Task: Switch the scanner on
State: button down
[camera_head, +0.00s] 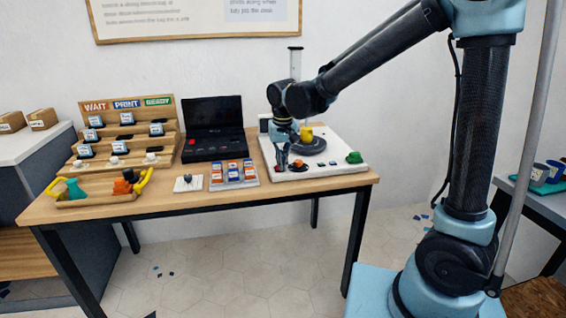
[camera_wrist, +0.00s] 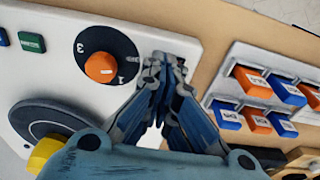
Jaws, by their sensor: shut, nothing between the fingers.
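The scanner (camera_head: 335,171) is a white slab-shaped device on the right of the wooden table. It has a grey turntable (camera_head: 314,148) with a yellow object (camera_head: 306,134) on it. An orange knob (camera_wrist: 101,67) sits on a black dial (camera_wrist: 126,50) marked with 3 and 1. A green dome (camera_head: 354,157) is at its right end. My gripper (camera_head: 281,168) is shut and empty, pointing down at the scanner's front left. In the wrist view my fingertips (camera_wrist: 166,62) are just beside the dial, over the white panel's edge. My fingers hide part of the panel, and I cannot make out a power switch.
A rack of orange and blue blocks (camera_wrist: 253,82) lies close beside my gripper. A small white joystick box (camera_head: 188,184), a black laptop-like case (camera_head: 213,145), a stepped display (camera_head: 125,140) and a wooden tray (camera_head: 98,198) stand further left.

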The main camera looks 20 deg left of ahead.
jog(key=shift+s+d+f, duration=0.2)
jog(key=shift+s+f, duration=0.05)
jog(key=shift+w+a+r, duration=0.25)
jog(key=shift+w+a, duration=0.25)
jog(key=shift+w, duration=0.1)
jog(key=shift+w+r, duration=0.25)
jog(key=shift+w, duration=0.15)
notch_tip(320, 180, up, 14)
jog(key=s, duration=0.2)
jog(key=shift+d+f, duration=0.25)
jog(key=shift+d, duration=0.15)
jog(key=shift+s, duration=0.1)
